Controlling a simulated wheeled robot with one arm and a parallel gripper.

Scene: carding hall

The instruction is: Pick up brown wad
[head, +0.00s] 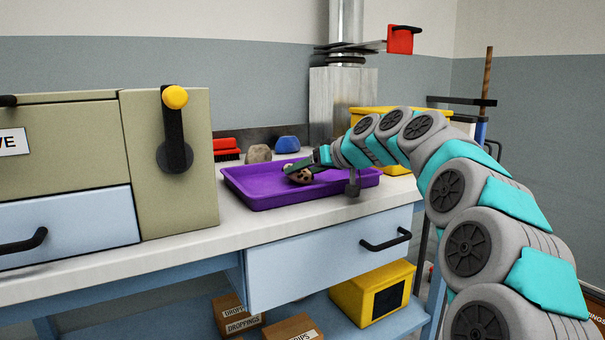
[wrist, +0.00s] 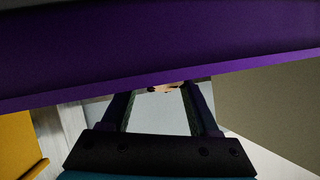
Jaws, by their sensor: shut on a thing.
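The brown wad (head: 301,176) is a small, speckled tan-brown lump at the purple tray (head: 262,199), in the head view. My gripper (head: 300,167) reaches in from the right, low over the tray, and is shut on the wad. The jaws partly cover it. In the wrist view, my two fingers (wrist: 162,92) stand apart with a sliver of the brown wad (wrist: 168,88) showing at their tips. The purple tray (wrist: 160,45) fills the upper part of that view and hides most of the wad. I cannot tell whether the wad touches the tray floor.
Behind the tray are a grey-brown lump (head: 258,154), a blue object (head: 288,144) and a red brush (head: 226,149). A beige cabinet (head: 172,205) with a yellow-knobbed lever stands left. A metal column (head: 343,105) rises behind. The front of the white worktop (head: 270,235) is clear.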

